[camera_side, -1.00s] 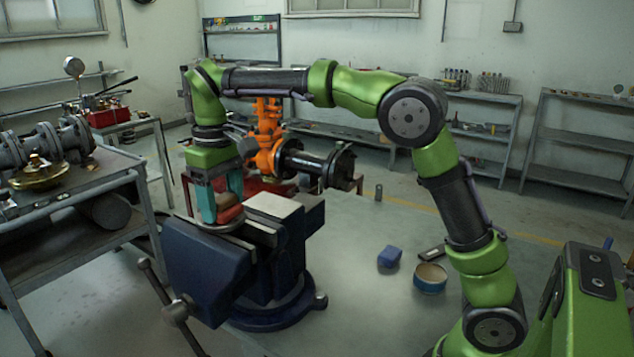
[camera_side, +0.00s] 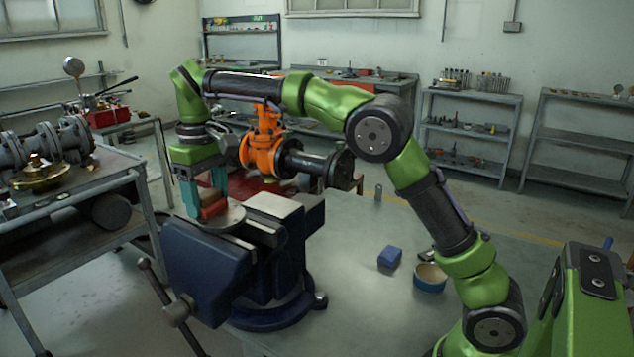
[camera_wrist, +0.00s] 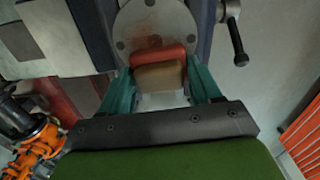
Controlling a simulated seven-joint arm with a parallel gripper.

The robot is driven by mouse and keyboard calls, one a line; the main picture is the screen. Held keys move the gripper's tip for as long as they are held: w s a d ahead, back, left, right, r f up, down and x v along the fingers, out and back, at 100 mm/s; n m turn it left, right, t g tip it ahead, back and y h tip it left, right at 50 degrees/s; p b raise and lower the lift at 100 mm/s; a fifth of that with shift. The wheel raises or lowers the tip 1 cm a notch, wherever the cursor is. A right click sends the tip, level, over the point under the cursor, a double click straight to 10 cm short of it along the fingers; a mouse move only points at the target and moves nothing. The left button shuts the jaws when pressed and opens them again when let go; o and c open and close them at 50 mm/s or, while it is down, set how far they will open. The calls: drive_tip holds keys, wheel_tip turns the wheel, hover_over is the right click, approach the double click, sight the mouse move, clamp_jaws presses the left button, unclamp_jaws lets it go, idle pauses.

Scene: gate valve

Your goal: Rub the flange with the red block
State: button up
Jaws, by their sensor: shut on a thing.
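The flange (camera_side: 232,217) is a round grey metal disc held at the top of the blue vise (camera_side: 215,270). In the wrist view the flange (camera_wrist: 150,22) shows bolt holes near its rim and a reddish-brown patch near its middle. My gripper (camera_side: 203,205) is shut on the red block (camera_side: 213,209), with one teal finger on each side. The wrist view shows the block (camera_wrist: 158,56) as red with a tan part, over the flange's near edge. I cannot tell whether the block touches the flange's face.
The orange valve (camera_side: 262,150) with a dark pipe stands behind the vise. A blue block (camera_side: 390,257) and a round blue-sided tin (camera_side: 430,278) lie on the grey table (camera_side: 350,300) to the right. A cart with metal parts stands at left.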

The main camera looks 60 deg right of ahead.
sight(232, 220)
drive_tip(key=shift+w, duration=0.4)
drive_tip(key=shift+s, duration=3.5)
wheel_tip(232, 220, up, 8)
